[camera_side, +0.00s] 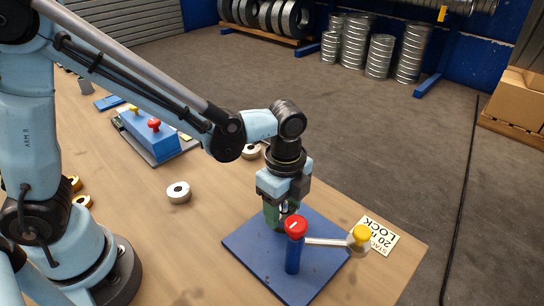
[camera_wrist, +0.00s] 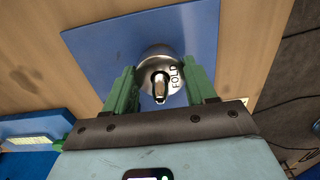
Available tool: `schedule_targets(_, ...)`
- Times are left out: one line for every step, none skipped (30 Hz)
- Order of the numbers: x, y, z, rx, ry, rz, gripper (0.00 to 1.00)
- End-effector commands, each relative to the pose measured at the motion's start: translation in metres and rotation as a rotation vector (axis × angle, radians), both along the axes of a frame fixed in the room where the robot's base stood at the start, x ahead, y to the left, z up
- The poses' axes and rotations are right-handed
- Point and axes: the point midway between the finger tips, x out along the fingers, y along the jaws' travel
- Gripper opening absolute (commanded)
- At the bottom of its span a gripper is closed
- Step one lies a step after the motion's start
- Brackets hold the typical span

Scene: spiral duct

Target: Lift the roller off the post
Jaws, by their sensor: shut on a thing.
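The roller (camera_wrist: 150,56) is a silver, round piece with the letters "FOLD" on it, seen from above in the wrist view. The metal post (camera_wrist: 161,82) sticks up through its middle. The roller sits over the blue plate (camera_wrist: 100,45), which also shows in the side view (camera_side: 250,250). My gripper (camera_wrist: 161,76) has its green fingers on either side of the roller and is shut on it. In the side view my gripper (camera_side: 281,212) points straight down over the plate. The roller is mostly hidden there by the fingers and the red knob.
A "LOCK" card (camera_side: 378,236) lies at right.

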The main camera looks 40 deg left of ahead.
Motion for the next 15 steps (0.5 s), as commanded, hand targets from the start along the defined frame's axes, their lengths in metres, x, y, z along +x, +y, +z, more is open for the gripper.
schedule_targets(0.0, 0.0, 0.0001, 0.0, 0.0, 0.0, 0.24)
schedule_targets(0.0, 0.0, 0.0001, 0.0, 0.0, 0.0, 0.19)
schedule_targets(0.0, 0.0, 0.0003, 0.0, 0.0, 0.0, 0.54)
schedule_targets(0.0, 0.0, 0.0003, 0.0, 0.0, 0.0, 0.49)
schedule_targets(0.0, 0.0, 0.0003, 0.0, 0.0, 0.0, 0.45)
schedule_targets(0.0, 0.0, 0.0003, 0.0, 0.0, 0.0, 0.39)
schedule_targets(0.0, 0.0, 0.0003, 0.0, 0.0, 0.0, 0.34)
schedule_targets(0.0, 0.0, 0.0003, 0.0, 0.0, 0.0, 0.31)
schedule_targets(0.0, 0.0, 0.0003, 0.0, 0.0, 0.0, 0.31)
schedule_targets(0.0, 0.0, 0.0006, 0.0, 0.0, 0.0, 0.31)
schedule_targets(0.0, 0.0, 0.001, 0.0, 0.0, 0.0, 0.31)
schedule_targets(0.0, 0.0, 0.0019, 0.0, 0.0, 0.0, 0.31)
schedule_targets(0.0, 0.0, 0.0027, 0.0, 0.0, 0.0, 0.31)
schedule_targets(0.0001, 0.0, 0.0038, 0.0, 0.0, 0.0, 0.31)
schedule_targets(0.0002, -0.0001, 0.0053, 0.0, 0.0, 0.0, 0.31)
